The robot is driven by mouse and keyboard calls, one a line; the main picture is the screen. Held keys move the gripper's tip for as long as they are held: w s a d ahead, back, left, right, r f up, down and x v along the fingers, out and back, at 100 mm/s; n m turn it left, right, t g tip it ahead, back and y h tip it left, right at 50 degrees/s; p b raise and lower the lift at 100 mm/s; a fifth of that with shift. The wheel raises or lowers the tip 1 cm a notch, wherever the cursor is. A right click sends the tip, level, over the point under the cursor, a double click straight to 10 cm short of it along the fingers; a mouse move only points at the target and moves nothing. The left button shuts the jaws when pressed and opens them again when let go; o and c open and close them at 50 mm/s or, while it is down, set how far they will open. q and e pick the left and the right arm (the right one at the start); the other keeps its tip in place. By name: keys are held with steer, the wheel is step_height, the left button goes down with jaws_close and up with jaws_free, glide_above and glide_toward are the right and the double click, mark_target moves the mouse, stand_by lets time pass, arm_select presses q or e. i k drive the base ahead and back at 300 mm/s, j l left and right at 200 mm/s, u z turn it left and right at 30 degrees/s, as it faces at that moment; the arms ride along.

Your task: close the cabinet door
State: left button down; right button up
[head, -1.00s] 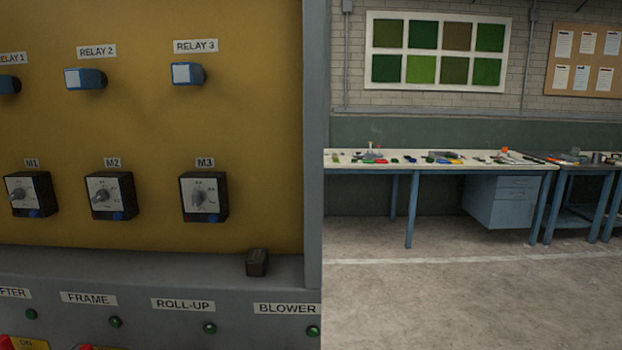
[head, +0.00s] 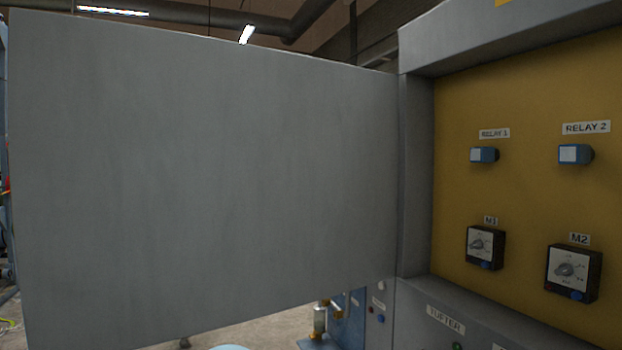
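The cabinet door (head: 205,185) is a large flat grey panel that fills the left and middle of the head view. It stands wide open, swung out to the left of the cabinet. Its right edge meets the grey cabinet frame (head: 416,170). The open cabinet shows a yellow back panel (head: 530,190) on the right, with blue relays and black dials M1 and M2. Neither of my grippers is in view. No handle shows on the visible face of the door.
Below the door are a patch of concrete floor (head: 270,328) and some blue equipment (head: 345,318). A lower grey panel labelled TUFTER (head: 446,318) sits under the cabinet opening. Pipes and ceiling lights show above. Some equipment shows past the door's far left edge.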

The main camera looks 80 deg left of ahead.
mark_target(166, 185)
steer(key=k+j+u, duration=0.1)
steer(key=k+j, duration=0.4)
steer(key=k, duration=0.25)
steer(key=k+j+u, duration=0.15)
steer(key=k+j, duration=0.4)
steer(key=k, duration=0.2)
steer(key=k+j, duration=0.15)
steer(key=j, duration=0.15)
steer(key=k+j+u, duration=0.1)
steer(key=j, duration=0.15)
steer(key=k+j, duration=0.15)
steer(key=j, duration=0.15)
steer(key=k+j, duration=0.1)
steer(key=j, duration=0.3)
steer(key=k+j, duration=0.1)
steer(key=j, duration=0.3)
steer(key=k+j+u, duration=0.1)
steer(key=j, duration=0.25)
